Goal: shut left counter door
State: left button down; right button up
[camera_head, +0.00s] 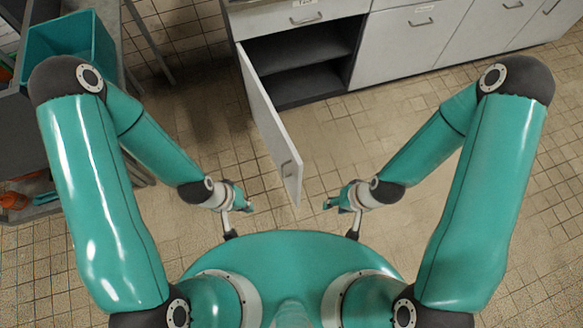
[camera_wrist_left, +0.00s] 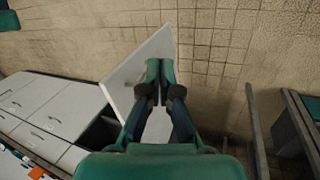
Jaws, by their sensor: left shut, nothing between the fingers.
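The left counter door (camera_head: 268,122) is a white panel standing wide open, swung out from the left side of the dark open cabinet (camera_head: 305,62). My left gripper (camera_head: 250,207) is just left of the door's free end, shut and empty. In the left wrist view the door (camera_wrist_left: 125,88) lies behind and left of the shut fingertips (camera_wrist_left: 160,65); I cannot tell whether they touch it. My right gripper (camera_head: 328,204) is right of the door, apart from it; its fingers are too small to read.
A drawer (camera_head: 300,17) is above the open cabinet, and closed white counter doors (camera_head: 405,45) continue right. A teal bin (camera_head: 70,45) stands on a grey rack at the left. Tiled floor (camera_head: 345,135) is clear right of the door.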

pick_arm(q)
jog(key=m+t+h+b, duration=0.3)
jog(key=m+h+b, duration=0.2)
jog(key=m+b, duration=1.45)
send_near(298, 172)
notch_tip(298, 172, down, 4)
jog(key=n+b, duration=0.5)
jog(key=d, duration=0.1)
jog(key=w+d, duration=0.1)
jog(key=d, duration=0.1)
jog(key=shift+w+d+m, duration=0.1)
jog(key=shift+d+m, duration=0.15)
jog(key=shift+d, duration=0.05)
jog(key=shift+w+d, duration=0.25)
jog(key=shift+d, duration=0.25)
